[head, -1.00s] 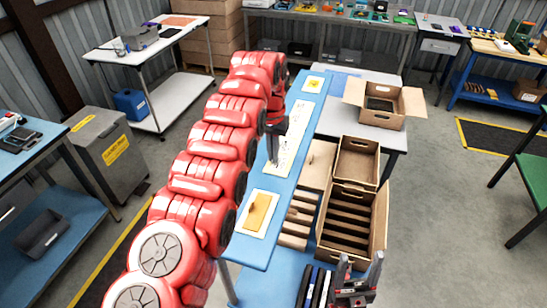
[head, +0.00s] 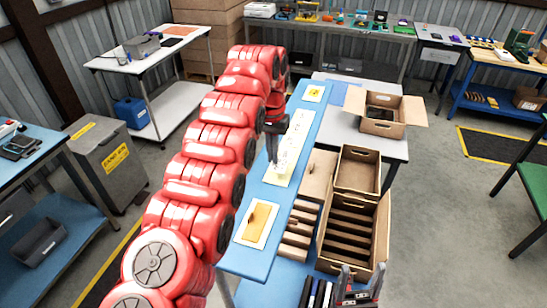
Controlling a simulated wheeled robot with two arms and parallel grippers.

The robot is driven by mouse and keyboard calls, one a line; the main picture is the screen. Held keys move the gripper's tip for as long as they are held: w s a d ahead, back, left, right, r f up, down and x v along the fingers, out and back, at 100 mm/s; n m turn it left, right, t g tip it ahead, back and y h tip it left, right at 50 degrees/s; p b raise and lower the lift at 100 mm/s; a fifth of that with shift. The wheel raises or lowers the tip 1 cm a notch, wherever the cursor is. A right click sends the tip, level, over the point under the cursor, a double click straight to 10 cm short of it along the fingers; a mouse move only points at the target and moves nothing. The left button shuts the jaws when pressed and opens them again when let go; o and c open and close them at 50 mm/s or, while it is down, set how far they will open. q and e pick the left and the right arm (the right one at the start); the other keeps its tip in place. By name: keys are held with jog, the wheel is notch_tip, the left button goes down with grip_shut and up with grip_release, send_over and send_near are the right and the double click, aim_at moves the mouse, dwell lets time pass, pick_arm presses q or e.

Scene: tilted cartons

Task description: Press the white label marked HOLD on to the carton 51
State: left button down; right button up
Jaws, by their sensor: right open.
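A pale strip with small dark marks (head: 294,140) lies on the narrow blue bench; it may be the labels, but the word HOLD is not readable. My left gripper (head: 273,160) points down over the strip's left edge. Its fingers look close together, and I cannot tell whether they hold anything. Two brown tilted cartons stand right of the bench, a smaller one (head: 374,152) behind a larger slatted one (head: 384,222). No number 51 is readable on either.
A yellow pad on a white card (head: 258,224) lies at the bench's near end, a small yellow-marked card (head: 314,93) at its far end. An open-flapped carton (head: 382,126) stands on a grey table. Brown blocks (head: 298,238) lie between bench and cartons.

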pick_arm(q)
jog(key=shift+r, duration=2)
jog(key=shift+s+a+f, duration=0.1)
